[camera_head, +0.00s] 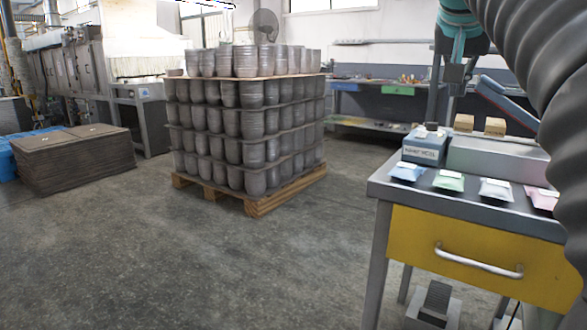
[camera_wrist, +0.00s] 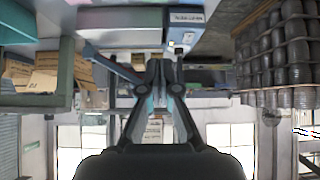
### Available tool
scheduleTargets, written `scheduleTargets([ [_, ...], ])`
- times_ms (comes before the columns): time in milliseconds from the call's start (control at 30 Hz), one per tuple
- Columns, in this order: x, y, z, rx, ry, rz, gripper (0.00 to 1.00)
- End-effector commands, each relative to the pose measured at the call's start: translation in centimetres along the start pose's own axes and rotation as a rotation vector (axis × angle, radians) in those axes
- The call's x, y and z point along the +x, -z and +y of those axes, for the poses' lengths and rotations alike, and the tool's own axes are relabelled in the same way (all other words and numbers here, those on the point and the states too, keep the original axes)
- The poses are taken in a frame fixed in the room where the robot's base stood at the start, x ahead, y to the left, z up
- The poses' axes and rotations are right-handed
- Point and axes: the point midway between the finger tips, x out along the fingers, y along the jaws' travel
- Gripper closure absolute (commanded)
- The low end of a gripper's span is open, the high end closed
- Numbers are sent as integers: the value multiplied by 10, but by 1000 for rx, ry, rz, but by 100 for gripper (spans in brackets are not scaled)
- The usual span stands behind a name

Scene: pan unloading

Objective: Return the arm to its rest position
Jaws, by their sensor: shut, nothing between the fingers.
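My gripper (camera_wrist: 164,70) shows in the wrist view with its two dark fingers brought together and nothing held between them. The wrist picture is upside down, and the gripper is up in the air, apart from the bench and its packets. In the head view, part of my arm with a ribbed grey sleeve fills the right edge. A teal and dark arm part hangs at the top right, above the bench. The fingertips cannot be made out clearly in the head view.
A metal bench (camera_head: 376,188) with a yellow drawer (camera_head: 470,245) holds a labelled box (camera_head: 425,148) and several packets, including a green one (camera_head: 449,181). A wooden pallet (camera_head: 262,205) carries stacked grey pots (camera_head: 250,95). Brown sheets (camera_head: 75,160) lie left. The floor between is clear.

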Motion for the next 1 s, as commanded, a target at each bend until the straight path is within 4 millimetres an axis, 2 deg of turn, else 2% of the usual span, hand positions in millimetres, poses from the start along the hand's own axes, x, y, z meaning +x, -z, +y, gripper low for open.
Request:
scheduleTargets([
  [100, 20, -7, -14, -57, 24, -15, 100],
  [367, 59, -33, -30, -147, 58, -58, 100],
  [567, 85, -72, -38, -218, 96, -98, 100],
  [667, 99, -104, -41, -262, 125, -126, 100],
  [767, 112, -146, -42, -306, 159, -156, 100],
  [967, 128, -239, -38, -372, 224, -210, 100],
  [1000, 131, -260, -36, -382, 236, -222, 100],
])
